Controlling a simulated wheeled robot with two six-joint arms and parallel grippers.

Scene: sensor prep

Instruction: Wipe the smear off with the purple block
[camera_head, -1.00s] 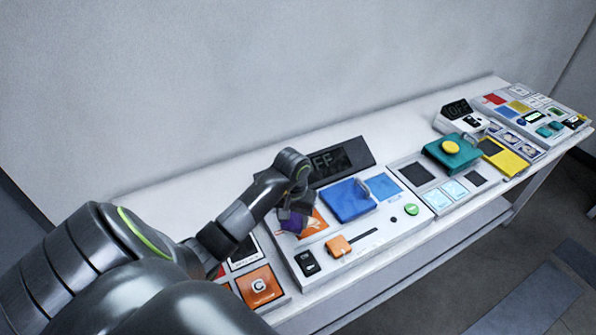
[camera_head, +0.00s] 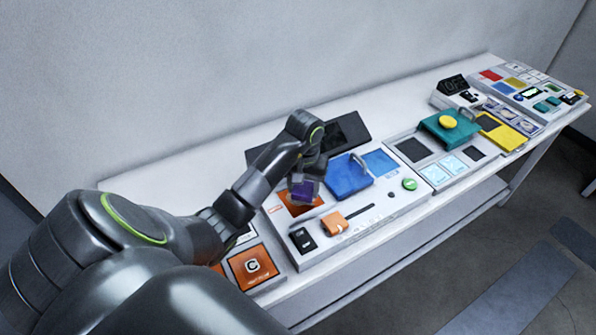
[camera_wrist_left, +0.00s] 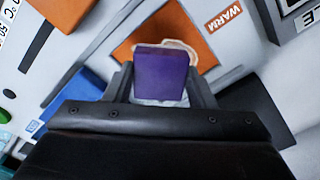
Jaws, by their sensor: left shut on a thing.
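My left gripper (camera_head: 306,182) is shut on the purple block (camera_head: 305,190) and holds it over the orange pad on the panel. In the left wrist view the purple block (camera_wrist_left: 161,73) sits between the two fingers (camera_wrist_left: 161,85). A pale smear (camera_wrist_left: 184,48) shows on the orange pad (camera_wrist_left: 140,38) around the block's far edge; the rest of it is hidden behind the block. The pad (camera_head: 296,208) also shows below the block in the head view. I cannot tell whether the block touches the pad. My right gripper is not in view.
A blue lid with a handle (camera_head: 347,176) is close to the right of the gripper. An orange slider knob (camera_head: 334,223) stands in front, and a dark display (camera_head: 350,131) behind. More panels, with a teal box (camera_head: 449,130), run to the right along the table.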

